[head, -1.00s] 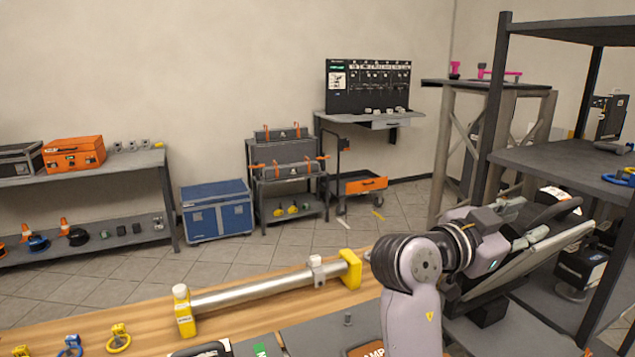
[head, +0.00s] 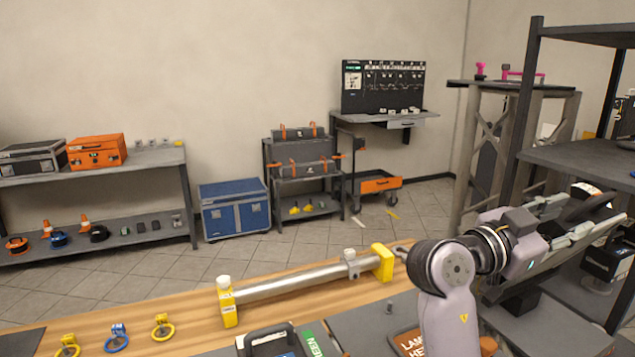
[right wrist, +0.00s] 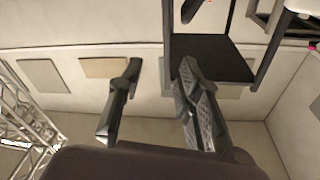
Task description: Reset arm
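My right arm comes in at the lower right of the head view, with its elbow over the bench edge. My right gripper (head: 582,212) is at the far right, in front of the dark shelf rack. In the right wrist view its two fingers (right wrist: 160,78) stand apart with nothing between them. The gripper is open and empty. My left arm and left gripper are not in view.
A wooden bench (head: 180,318) holds a metal tube (head: 300,280) in yellow end blocks and several coloured rings. The dark shelf rack (head: 575,158) stands close to my right gripper. A blue case (head: 235,208) and floor lie beyond the bench.

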